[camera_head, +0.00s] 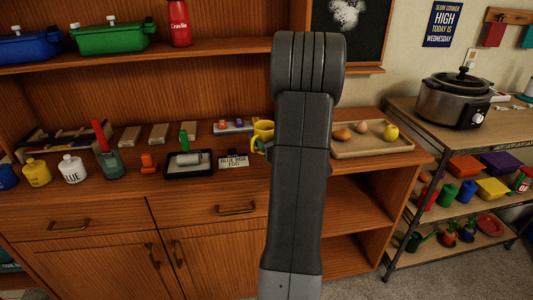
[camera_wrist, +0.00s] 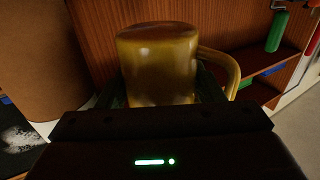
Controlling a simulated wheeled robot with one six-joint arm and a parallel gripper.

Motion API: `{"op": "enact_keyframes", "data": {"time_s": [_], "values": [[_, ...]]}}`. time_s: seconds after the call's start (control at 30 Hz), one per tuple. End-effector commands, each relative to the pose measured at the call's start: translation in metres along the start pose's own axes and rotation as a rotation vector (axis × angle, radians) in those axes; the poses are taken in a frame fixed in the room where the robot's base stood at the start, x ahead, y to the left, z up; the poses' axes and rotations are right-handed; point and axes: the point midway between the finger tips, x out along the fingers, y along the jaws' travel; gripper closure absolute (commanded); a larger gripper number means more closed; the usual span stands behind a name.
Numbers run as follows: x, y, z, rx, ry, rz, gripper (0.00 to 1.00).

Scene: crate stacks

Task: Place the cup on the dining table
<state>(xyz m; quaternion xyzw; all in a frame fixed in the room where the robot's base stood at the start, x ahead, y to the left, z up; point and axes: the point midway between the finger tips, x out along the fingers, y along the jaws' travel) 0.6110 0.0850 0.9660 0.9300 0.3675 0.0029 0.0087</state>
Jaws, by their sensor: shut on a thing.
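A yellow cup (camera_head: 262,134) shows just left of my arm in the head view, above the wooden cabinet top and partly hidden by the arm. In the wrist view the cup (camera_wrist: 158,62) fills the middle, its curved handle at the right. My gripper (camera_wrist: 160,88) is shut on the cup, with a dark finger at each side of its body. My arm hides the gripper in the head view. Whether the cup touches the cabinet top cannot be told. No dining table can be made out.
The cabinet top holds a small sign (camera_head: 233,161), a black tray with a roller (camera_head: 189,164) and glue bottles (camera_head: 73,169). A wooden tray (camera_head: 372,149) with food lies right of my arm. A slow cooker (camera_head: 455,99) stands on a rack at the far right.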

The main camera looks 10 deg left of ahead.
Motion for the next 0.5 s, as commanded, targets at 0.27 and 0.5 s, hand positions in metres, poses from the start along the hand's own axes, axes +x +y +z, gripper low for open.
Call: {"op": "enact_keyframes", "data": {"time_s": [0.27,0.5], "values": [[0.000,0.000,0.021,0.001,0.001,0.000,0.69],[0.000,-0.001,0.050,0.002,0.000,-0.001,0.69]]}}
